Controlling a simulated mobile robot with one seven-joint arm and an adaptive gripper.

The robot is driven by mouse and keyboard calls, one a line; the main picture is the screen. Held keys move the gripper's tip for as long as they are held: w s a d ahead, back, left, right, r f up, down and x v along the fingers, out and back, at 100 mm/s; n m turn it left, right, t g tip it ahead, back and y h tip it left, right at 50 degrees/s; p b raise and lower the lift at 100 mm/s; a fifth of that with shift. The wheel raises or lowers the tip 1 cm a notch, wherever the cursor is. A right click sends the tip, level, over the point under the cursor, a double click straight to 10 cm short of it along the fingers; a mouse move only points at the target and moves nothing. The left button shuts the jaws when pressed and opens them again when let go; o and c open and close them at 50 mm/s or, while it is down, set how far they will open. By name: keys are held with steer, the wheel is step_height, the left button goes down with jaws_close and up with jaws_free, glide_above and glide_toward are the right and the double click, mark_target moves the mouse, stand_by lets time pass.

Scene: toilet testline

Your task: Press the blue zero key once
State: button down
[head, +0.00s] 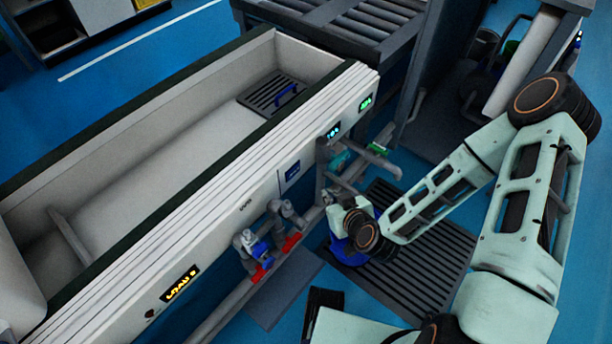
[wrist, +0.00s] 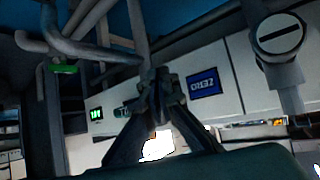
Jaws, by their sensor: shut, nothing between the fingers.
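The blue zero key (head: 292,171) is a small dark-blue square on the pale front panel of the long trough. In the wrist view the blue key (wrist: 204,84) shows its lettering upside down, just right of my fingertips. My gripper (wrist: 160,82) is shut and empty, its fingertips together. In the picture they overlap the panel to the left of the key, not covering it; the gap in depth cannot be told. In the head view my gripper (head: 334,198) is low and right of the key, its fingertips hard to make out.
Green displays (head: 365,102) (head: 333,130) and an orange display (head: 180,283) are on the same panel. Grey pipes and valves with red handles (head: 291,242) stick out below it. A green-handled pipe (head: 377,148) is nearby. A dark slatted grate (head: 410,250) lies on the floor.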

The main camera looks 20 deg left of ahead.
steer(key=shift+a, duration=0.15)
stand_by(0.3)
glide_toward(297, 173)
steer(key=shift+d+f+p+x, duration=0.1)
steer(key=shift+p+x, duration=0.05)
steer(key=shift+x, duration=0.7)
steer(key=shift+d+f+p+x, duration=0.1)
steer(key=shift+d+x, duration=0.05)
steer(key=shift+x, duration=0.7)
steer(key=shift+d+f+p+x, duration=0.1)
steer(key=shift+p+x, duration=0.05)
steer(key=shift+x, duration=0.7)
steer(key=shift+a, duration=0.1)
steer(key=shift+w+a, duration=0.15)
steer(key=shift+a, duration=0.1)
steer(key=shift+w+a, duration=0.15)
steer(key=shift+a, duration=0.25)
steer(key=shift+d, duration=0.1)
steer(key=shift+s+d, duration=0.3)
steer(key=shift+d, duration=0.35)
